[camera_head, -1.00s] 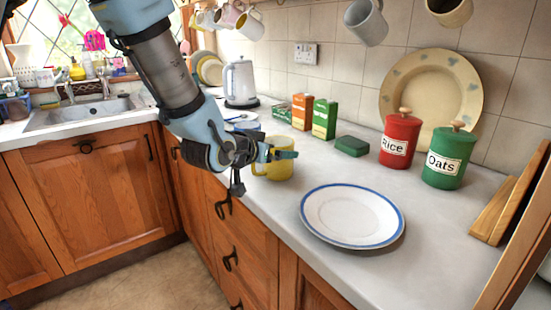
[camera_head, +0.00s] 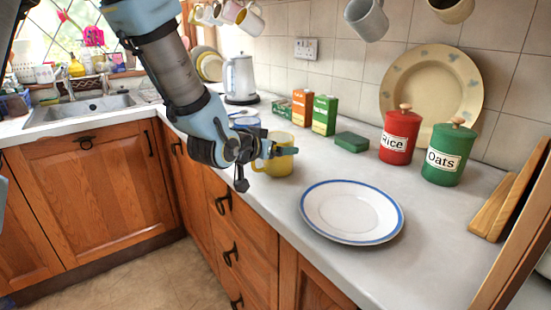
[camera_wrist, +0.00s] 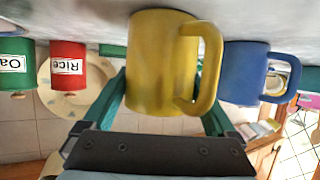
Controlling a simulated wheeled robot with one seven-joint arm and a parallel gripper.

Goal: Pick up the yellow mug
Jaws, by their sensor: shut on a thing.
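The yellow mug (camera_head: 280,160) stands upright on the pale worktop at the middle of the head view. It fills the centre of the upside-down wrist view (camera_wrist: 158,65), with its handle on the right there. My gripper (camera_head: 283,151) is shut on the mug, with one green finger on each side of its body. The fingertips are partly hidden behind the mug in the wrist view. I cannot tell whether the mug's base touches the worktop.
A blue mug (camera_wrist: 243,72) is close beside the yellow one. A white plate with a blue rim (camera_head: 351,212) lies to the right. A green box (camera_head: 352,142), red Rice canister (camera_head: 400,137) and green Oats canister (camera_head: 449,155) stand behind. Mugs hang above.

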